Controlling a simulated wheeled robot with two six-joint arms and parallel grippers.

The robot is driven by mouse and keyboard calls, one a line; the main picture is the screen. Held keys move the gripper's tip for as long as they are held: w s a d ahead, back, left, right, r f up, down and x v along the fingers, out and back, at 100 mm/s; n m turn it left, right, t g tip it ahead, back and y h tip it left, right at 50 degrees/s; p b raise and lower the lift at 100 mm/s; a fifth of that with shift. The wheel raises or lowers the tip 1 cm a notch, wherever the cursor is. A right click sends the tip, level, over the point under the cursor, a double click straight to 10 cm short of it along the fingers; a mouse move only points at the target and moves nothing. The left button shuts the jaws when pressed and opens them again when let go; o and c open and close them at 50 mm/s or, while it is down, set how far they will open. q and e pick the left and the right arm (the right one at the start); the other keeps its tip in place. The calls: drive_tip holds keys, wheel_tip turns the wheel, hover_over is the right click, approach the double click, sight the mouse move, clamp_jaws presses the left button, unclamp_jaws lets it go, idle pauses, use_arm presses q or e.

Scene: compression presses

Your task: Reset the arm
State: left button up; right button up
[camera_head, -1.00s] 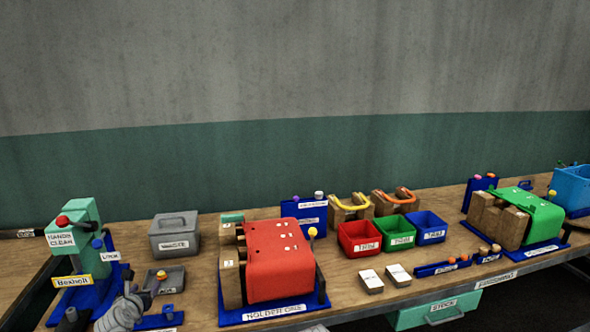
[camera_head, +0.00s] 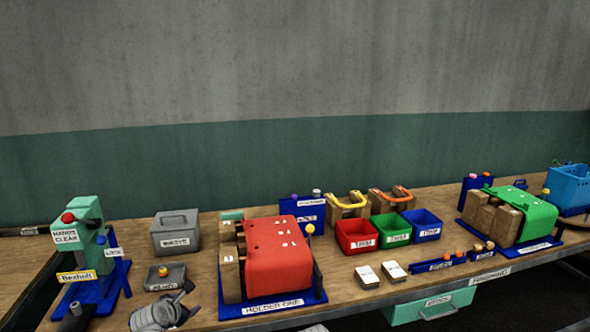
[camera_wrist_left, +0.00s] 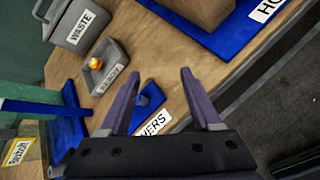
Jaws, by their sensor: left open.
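My left gripper (camera_head: 184,296) is near the front edge of the table, in front of the small grey tray (camera_head: 172,275) and left of the red press (camera_head: 280,262). Its two purple-grey fingers stand apart in the left wrist view (camera_wrist_left: 158,85), with nothing held. Past and between the fingers lies a small blue plate (camera_wrist_left: 148,100) with a label ending in "HERS", partly hidden by the gripper. My right arm and gripper do not show.
A green press (camera_head: 88,240) with a red knob stands at the left. A grey waste box (camera_head: 177,232) is behind the tray. Red (camera_head: 356,236), green (camera_head: 391,230) and blue (camera_head: 424,226) bins stand right of the red press. The table's front edge is close to the gripper.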

use_arm(q)
drive_tip(key=s+d+f+m+g+h+p, duration=0.1)
drive_tip(key=s+d+f+m+g, duration=0.25)
drive_tip(key=d+m, duration=0.5)
drive_tip(key=s+d+f+m+g+h, duration=0.1)
drive_tip(key=s+d+f+m+g, duration=0.1)
drive_tip(key=s+d+m, duration=0.5)
drive_tip(key=s+d+m+g+y+p, duration=0.1)
drive_tip(key=s+d+m, duration=0.3)
drive_tip(key=m, duration=0.5)
drive_tip(key=s+d+m+g+y, duration=0.2)
drive_tip(key=s+d+m+g, duration=0.2)
drive_tip(key=s+m, duration=0.4)
drive_tip(key=shift+s+d+f+m+g+p, duration=0.15)
drive_tip(key=shift+d+f+m+g+p, duration=0.2)
drive_tip(key=shift+d, duration=0.15)
